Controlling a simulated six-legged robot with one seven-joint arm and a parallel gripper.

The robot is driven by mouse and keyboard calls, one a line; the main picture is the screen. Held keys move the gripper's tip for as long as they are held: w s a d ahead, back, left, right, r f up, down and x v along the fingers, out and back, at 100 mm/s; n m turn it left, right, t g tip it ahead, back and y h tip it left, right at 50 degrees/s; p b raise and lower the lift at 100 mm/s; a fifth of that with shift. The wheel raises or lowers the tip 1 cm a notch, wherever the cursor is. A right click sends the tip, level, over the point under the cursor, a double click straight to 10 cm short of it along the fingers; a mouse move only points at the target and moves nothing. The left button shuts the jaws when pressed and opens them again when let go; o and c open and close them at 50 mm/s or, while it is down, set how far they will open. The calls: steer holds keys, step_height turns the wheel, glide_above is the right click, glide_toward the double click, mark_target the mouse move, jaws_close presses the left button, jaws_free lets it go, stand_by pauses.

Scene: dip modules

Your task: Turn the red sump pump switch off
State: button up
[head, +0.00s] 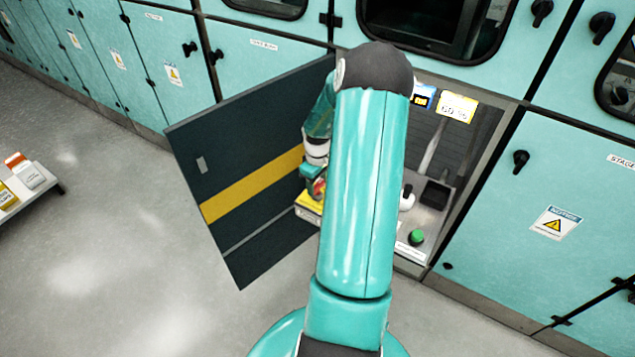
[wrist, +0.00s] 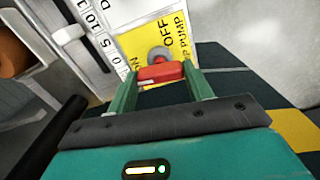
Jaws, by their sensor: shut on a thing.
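The red sump pump switch (wrist: 160,73) is in the upper middle of the wrist view. It sits on a yellow plate (wrist: 133,47) marked OFF, PUMP and a partly hidden word ending in N. My gripper (wrist: 158,80) has its two green fingers on either side of the red handle, shut on it. In the head view my gripper (head: 312,182) is at the yellow plate (head: 309,203), left of my arm. My arm hides much of the panel there, and the handle's exact pointing is hard to tell.
An open dark door (head: 250,150) with a yellow stripe stands left of my arm. A green button (head: 416,237) and a white-based lever (head: 407,198) are on the panel to the right. Teal cabinets (head: 560,190) line the back. A low table (head: 45,190) stands far left on clear floor.

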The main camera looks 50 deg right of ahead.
mark_target(318, 184)
steer(key=m, duration=0.8)
steer(key=shift+m, duration=0.4)
steer(key=m, duration=0.4)
steer(key=shift+m, duration=1.8)
steer(key=o, duration=1)
steer(key=shift+r, duration=0.1)
step_height(318, 184, up, 14)
steer(key=shift+f, duration=0.15)
